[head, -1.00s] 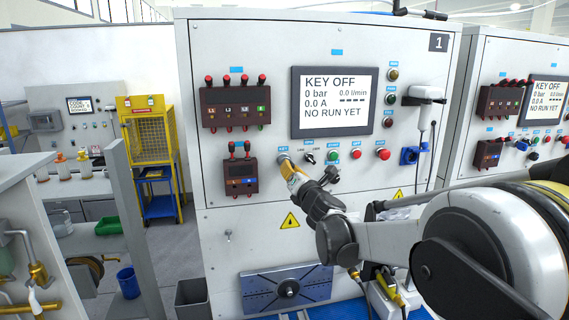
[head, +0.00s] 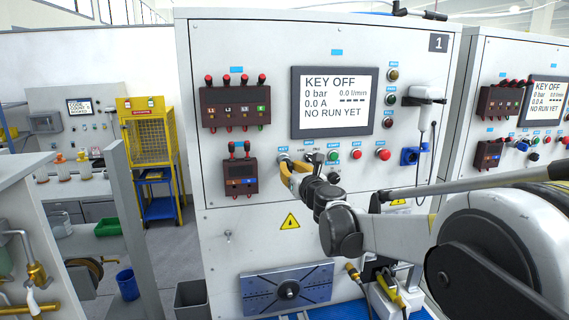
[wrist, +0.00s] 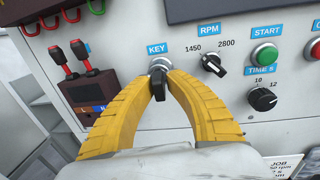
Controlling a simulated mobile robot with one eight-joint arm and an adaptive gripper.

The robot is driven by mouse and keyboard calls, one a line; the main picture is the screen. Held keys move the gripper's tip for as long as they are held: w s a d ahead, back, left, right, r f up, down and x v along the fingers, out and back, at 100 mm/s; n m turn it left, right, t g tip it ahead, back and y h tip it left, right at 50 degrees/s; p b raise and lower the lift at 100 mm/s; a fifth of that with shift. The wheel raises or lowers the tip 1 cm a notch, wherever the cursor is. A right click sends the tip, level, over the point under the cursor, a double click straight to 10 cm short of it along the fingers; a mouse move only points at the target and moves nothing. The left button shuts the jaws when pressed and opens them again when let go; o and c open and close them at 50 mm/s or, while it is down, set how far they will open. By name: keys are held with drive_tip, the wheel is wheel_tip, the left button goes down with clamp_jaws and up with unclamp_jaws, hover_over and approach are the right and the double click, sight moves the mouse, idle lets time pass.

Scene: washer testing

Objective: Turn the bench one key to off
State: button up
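The bench one panel (head: 240,50) carries a display (head: 335,102) that reads KEY OFF, 0 bar, 0.0 A, NO RUN YET. Below it is the key switch (head: 283,157) under a blue KEY label. In the wrist view the key switch (wrist: 160,64) has a silver collar and a black key (wrist: 158,86) that stands about upright. My gripper (head: 292,163) is at the key switch. In the wrist view its yellow fingers (wrist: 160,72) converge on both sides of the key and appear closed on it. The fingertips partly hide the collar.
Red-plugged sockets (wrist: 84,72) are at left. A second bench (head: 510,65) stands at right.

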drive_tip(key=shift+o, duration=0.9)
drive_tip(key=v, duration=1.1)
drive_tip(key=s+d+f+m+g+h+b, duration=0.1)
drive_tip(key=s+d+f+m+h+b, duration=0.4)
drive_tip(key=s+d+f+m+b, duration=0.55)
drive_tip(key=s+d+f+m+g+h+b, duration=0.1)
drive_tip(key=s+d+f+m+h+b, duration=0.4)
drive_tip(key=d+f+m+b, duration=0.65)
drive_tip(key=s+a+f+m+g+y+b, duration=0.1)
drive_tip(key=s+a+f+m+g+b, duration=0.1)
drive_tip(key=s+f+m, duration=0.7)
drive_tip(key=s+a+f+m+g+y+b, duration=0.2)
drive_tip(key=s+f+m+g+b, duration=0.2)
drive_tip(key=s+f+m, duration=0.5)
drive_tip(key=s+f+g, duration=0.1)
drive_tip(key=s+f, duration=0.2)
drive_tip(key=f, duration=0.2)
drive_tip(key=shift+s+f+g+b, duration=0.2)
drive_tip(key=shift+f+g+b, duration=0.1)
drive_tip(key=shift+b, duration=0.1)
